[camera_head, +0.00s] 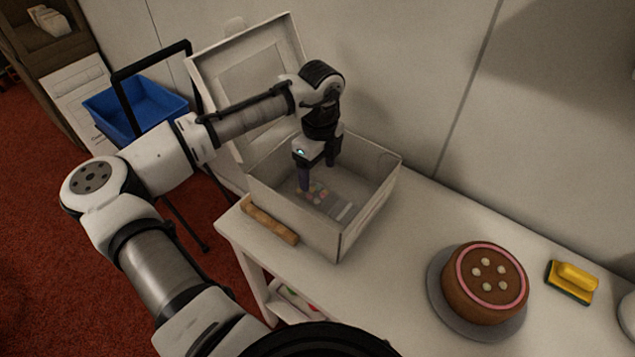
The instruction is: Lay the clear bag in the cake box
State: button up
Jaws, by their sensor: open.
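The cake box (362,215) is white, with its lid (196,75) raised at the back left, and stands at the left end of the white table. My gripper (318,180) points down into the box from above and is open. Below and beside its fingers, a clear bag (328,198) with small coloured pieces in it lies on the box floor. I cannot tell whether the fingers touch the bag. The gripper hides part of the box's inside.
A brown rolling-pin-like bar (270,222) lies in front of the box. A chocolate cake (486,283) stands on a grey turntable (440,308) to the right, with a yellow and green sponge (572,282) beyond. A blue bin (140,106) is behind at left. The table between box and cake is clear.

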aim_at(319, 187)
notch_tip(319, 187, up, 8)
jog(key=shift+f+b, duration=0.2)
jog(key=shift+b, duration=0.25)
